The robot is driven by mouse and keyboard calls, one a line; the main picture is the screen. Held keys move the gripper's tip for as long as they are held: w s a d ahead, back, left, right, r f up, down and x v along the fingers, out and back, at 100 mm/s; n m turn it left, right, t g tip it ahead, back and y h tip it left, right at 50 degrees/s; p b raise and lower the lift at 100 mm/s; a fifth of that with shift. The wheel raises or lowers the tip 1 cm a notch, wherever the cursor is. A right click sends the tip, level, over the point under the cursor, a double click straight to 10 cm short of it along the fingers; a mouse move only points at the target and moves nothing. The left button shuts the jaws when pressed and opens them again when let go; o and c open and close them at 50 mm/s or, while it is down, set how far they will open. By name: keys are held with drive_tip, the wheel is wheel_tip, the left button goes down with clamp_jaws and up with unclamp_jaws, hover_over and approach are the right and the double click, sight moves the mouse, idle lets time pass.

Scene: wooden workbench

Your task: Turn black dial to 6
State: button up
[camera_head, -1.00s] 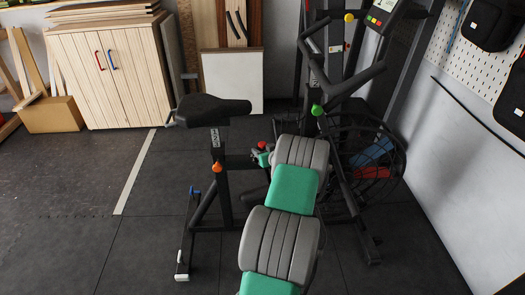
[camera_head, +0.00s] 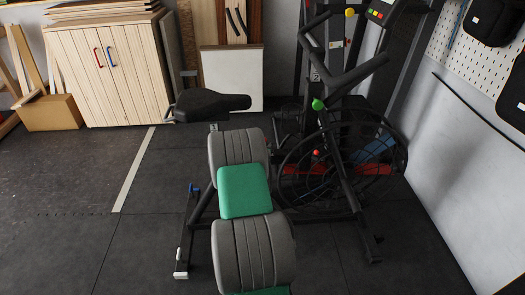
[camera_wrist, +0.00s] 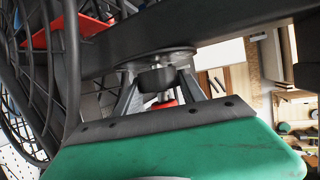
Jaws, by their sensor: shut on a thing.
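The exercise bike stands on the dark floor, with its black saddle (camera_head: 212,104) left of my arm in the head view. In the wrist view a small black dial (camera_wrist: 156,80) sits under a dark metal bar of the bike. My gripper (camera_wrist: 160,92) has its two grey fingers on either side of the dial and is shut on it. The dial's markings and number cannot be read. In the head view my gripper and the dial are hidden behind my grey and green arm.
The round fan cage (camera_head: 375,165) is right of my arm. A green knob (camera_head: 317,104), yellow knob (camera_head: 349,13), red knob (camera_head: 316,153) and blue knob (camera_head: 194,189) show on the bike. A wooden cabinet (camera_head: 115,70) stands at the back left.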

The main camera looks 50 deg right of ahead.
drive_tip(key=m+g+b, duration=0.1)
drive_tip(key=g+b, duration=0.1)
drive_tip(key=m+g+h+b, duration=0.1)
drive_tip(key=m+g+b, duration=0.1)
drive_tip(key=b, duration=0.1)
drive_tip(key=shift+w+a+f, duration=0.1)
drive_tip(key=shift+w+f, duration=0.1)
drive_tip(key=shift+f, duration=0.2)
drive_tip(key=m+g+b, duration=0.2)
drive_tip(key=m+g, duration=0.1)
drive_tip(key=shift+s+r+b, duration=0.1)
drive_tip(key=shift+r+b, duration=0.2)
drive_tip(key=shift+b, duration=0.1)
drive_tip(key=o, duration=1.3)
drive_tip(key=shift+g, duration=0.3)
drive_tip(key=shift+o, duration=0.2)
drive_tip(key=shift+r, duration=0.1)
drive_tip(key=p+v, duration=0.2)
drive_tip(key=v, duration=0.5)
drive_tip(key=shift+a+r, duration=0.2)
drive_tip(key=shift+a, duration=0.1)
